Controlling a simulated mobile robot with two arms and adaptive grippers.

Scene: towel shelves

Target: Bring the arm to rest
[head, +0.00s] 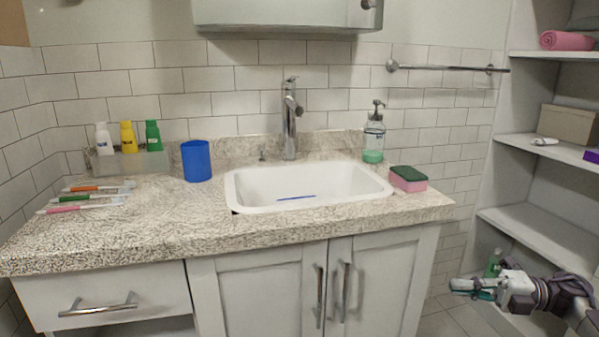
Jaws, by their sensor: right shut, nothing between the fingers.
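My right gripper (471,288) is at the lower right of the head view, with its arm coming in from the right edge. It is shut and empty, in front of the lower shelves and right of the cabinet. A green bottle (493,264) stands just behind it, partly hidden by my arm. My left gripper is not in view.
The speckled counter (120,238) holds a sink (308,207) with a blue toothbrush (296,198), a blue cup (196,160), several toothbrushes, bottles, a soap dispenser (374,135) and a sponge (408,179). Shelves (545,236) at right hold a pink towel (566,40) and a box (570,124).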

